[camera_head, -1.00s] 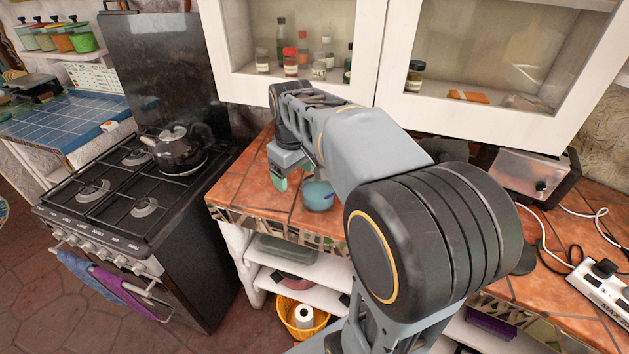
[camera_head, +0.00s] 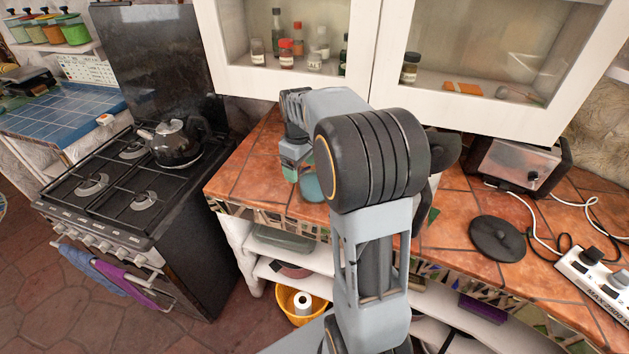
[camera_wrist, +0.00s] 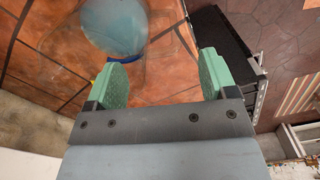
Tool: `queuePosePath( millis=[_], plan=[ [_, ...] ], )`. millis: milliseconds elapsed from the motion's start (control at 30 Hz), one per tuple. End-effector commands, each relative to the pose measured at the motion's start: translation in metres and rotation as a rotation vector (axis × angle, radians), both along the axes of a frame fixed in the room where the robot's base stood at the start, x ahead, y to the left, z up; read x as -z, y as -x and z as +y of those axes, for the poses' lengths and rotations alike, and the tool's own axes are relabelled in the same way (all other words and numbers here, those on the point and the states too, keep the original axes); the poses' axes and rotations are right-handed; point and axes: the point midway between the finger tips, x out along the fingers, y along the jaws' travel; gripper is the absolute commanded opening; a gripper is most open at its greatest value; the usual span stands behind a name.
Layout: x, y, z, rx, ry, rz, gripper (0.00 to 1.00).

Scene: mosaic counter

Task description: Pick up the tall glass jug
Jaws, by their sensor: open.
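A rounded blue-teal vessel with a glassy look, which seems to be the tall glass jug (camera_head: 312,188), stands on the tiled counter (camera_head: 241,183) near its front left part. My arm hides much of it in the head view. In the wrist view the jug (camera_wrist: 115,25) shows at the top left, with a faint clear outline around its blue part. My gripper (camera_wrist: 166,72) has its two green pads wide apart with nothing held between them. The left pad overlaps the jug's outline in the picture; I cannot tell whether they touch. In the head view my gripper (camera_head: 291,168) is just left of the jug.
A stove with a dark kettle (camera_head: 176,143) stands left of the counter. White glass-fronted cabinets (camera_head: 375,60) hang above it. A black round lid (camera_head: 497,238), a toaster (camera_head: 522,160), cables and a power strip (camera_head: 598,280) lie to the right. Shelves are below.

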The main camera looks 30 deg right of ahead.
Motion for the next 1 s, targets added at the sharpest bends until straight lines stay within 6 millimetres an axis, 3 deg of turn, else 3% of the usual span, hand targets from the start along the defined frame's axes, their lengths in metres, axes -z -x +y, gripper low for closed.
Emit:
queuePosePath(
  millis=[400, 700, 1000],
  plan=[
    [0.047, 0.002, 0.001, 0.000, -0.001, 0.003, 0.78],
    [0.051, 0.003, 0.001, 0.000, 0.000, 0.001, 0.78],
    [0.051, 0.002, 0.001, 0.000, 0.000, 0.001, 0.50]
  ],
)
